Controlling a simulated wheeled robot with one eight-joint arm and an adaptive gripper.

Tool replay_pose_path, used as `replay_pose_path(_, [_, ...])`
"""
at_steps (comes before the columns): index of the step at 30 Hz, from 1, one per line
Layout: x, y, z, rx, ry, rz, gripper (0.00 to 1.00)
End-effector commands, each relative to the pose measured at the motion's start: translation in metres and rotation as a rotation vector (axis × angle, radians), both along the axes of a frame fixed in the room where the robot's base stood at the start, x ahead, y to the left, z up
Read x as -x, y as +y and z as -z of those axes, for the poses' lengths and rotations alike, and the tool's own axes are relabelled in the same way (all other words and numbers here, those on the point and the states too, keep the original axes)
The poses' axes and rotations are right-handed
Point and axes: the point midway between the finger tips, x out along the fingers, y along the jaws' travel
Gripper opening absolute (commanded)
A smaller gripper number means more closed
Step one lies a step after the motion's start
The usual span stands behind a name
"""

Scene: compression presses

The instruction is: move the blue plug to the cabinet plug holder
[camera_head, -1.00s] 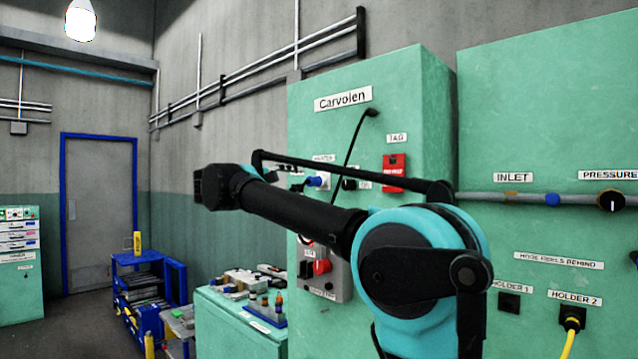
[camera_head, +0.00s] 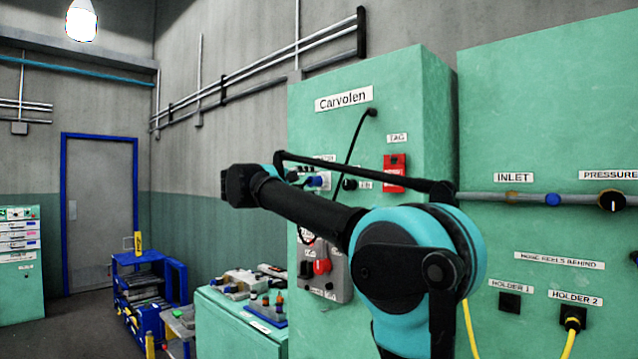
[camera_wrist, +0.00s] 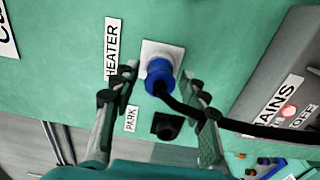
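The blue plug (camera_wrist: 158,76) sits in a white-plated socket beside the HEATER label in the wrist view, with a black cable running from it. It also shows in the head view (camera_head: 316,181) on the green Carvolen cabinet (camera_head: 420,100). A black holder (camera_wrist: 167,126) beside the PARK label is close to the plug and looks empty; it also shows in the head view (camera_head: 349,184). My gripper (camera_wrist: 162,78) is open, one finger on each side of the blue plug. Gaps show between fingers and plug. My gripper is not clearly visible in the head view.
A grey box with a red switch (camera_head: 321,266) is below the plug on the cabinet. A red tag box (camera_head: 394,173) is to the right. HOLDER 1 (camera_head: 509,303) is empty; a yellow-cabled plug (camera_head: 572,317) is in HOLDER 2. A cluttered bench (camera_head: 232,330) stands at lower left.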

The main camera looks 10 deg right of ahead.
Motion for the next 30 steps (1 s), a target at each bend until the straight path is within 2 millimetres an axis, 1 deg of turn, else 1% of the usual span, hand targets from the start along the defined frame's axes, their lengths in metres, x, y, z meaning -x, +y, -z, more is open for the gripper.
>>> replay_pose_path(1, [0.0, 0.0, 0.0, 0.0, 0.0, 0.0, 0.35])
replay_pose_path(2, [0.0001, 0.0001, 0.0, 0.0, 0.0, 0.0, 0.31])
replay_pose_path(9, [0.0001, 0.0, 0.0001, 0.0, 0.0, 0.0, 0.01])
replay_pose_path(17, [0.0008, 0.0012, 0.0, 0.0, 0.0, 0.0, 0.0])
replay_pose_path(30, [0.0061, 0.0094, 0.0, 0.0, 0.0, 0.0, 0.0])
